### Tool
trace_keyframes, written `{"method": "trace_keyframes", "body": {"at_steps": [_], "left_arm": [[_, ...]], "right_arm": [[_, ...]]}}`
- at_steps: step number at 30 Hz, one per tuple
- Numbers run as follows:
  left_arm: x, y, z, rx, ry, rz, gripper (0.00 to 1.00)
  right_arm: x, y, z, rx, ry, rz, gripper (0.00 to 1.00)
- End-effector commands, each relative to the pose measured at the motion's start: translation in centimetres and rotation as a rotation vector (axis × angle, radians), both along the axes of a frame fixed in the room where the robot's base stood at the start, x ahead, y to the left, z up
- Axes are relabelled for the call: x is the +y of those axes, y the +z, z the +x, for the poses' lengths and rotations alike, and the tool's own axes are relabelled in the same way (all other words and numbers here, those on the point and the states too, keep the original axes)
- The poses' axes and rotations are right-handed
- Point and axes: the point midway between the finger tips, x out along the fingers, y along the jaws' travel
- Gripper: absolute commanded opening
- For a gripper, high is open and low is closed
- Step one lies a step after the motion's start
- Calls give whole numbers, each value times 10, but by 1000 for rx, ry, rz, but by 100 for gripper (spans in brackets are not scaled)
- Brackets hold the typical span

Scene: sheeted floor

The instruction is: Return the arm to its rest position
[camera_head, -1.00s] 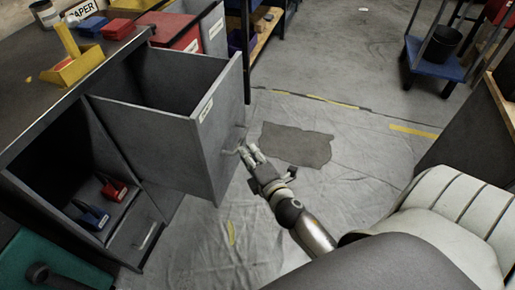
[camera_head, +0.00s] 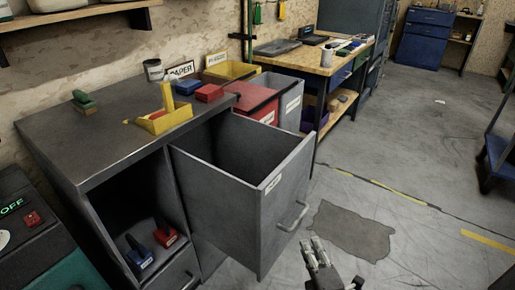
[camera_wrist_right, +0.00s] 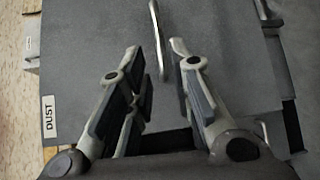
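My right gripper (camera_head: 317,246) shows at the lower middle of the head view, in front of the pulled-out grey drawer (camera_head: 228,205) and a little to the right of its bar handle (camera_head: 296,216). In the right wrist view the gripper (camera_wrist_right: 157,46) is open, with a clear gap between its two fingers and nothing held. The handle (camera_wrist_right: 158,35) shows beyond the fingertips, lined up with the gap. The drawer front (camera_wrist_right: 90,80) carries a label (camera_wrist_right: 49,119) reading DUST. My left gripper is in neither view.
The drawer juts from a grey cabinet (camera_head: 75,155). A yellow dustpan-like tool (camera_head: 165,120) lies on top. Red (camera_head: 166,234) and blue (camera_head: 139,257) items sit in the open lower compartment. A wooden workbench (camera_head: 325,68) stands behind. The floor right of the drawer is clear.

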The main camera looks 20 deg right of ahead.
Motion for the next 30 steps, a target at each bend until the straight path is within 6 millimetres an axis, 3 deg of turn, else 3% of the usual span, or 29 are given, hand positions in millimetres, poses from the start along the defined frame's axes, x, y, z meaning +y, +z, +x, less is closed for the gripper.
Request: {"method": "trace_keyframes", "body": {"at_steps": [4,7,11,15,21,25,30], "left_arm": [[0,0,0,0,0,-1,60],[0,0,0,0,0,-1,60],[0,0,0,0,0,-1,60],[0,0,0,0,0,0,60],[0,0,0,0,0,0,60],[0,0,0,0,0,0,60],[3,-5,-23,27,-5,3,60]], "right_arm": [[-1,-10,-1,22,-21,51,21],[-5,-41,-6,88,-88,199,21],[-4,-112,-26,251,-254,511,21],[12,-192,-69,465,-480,828,21],[47,-269,-141,742,-797,1118,21],[72,-299,-191,908,-1004,1235,21],[67,-301,-210,913,-1005,1216,21]]}}
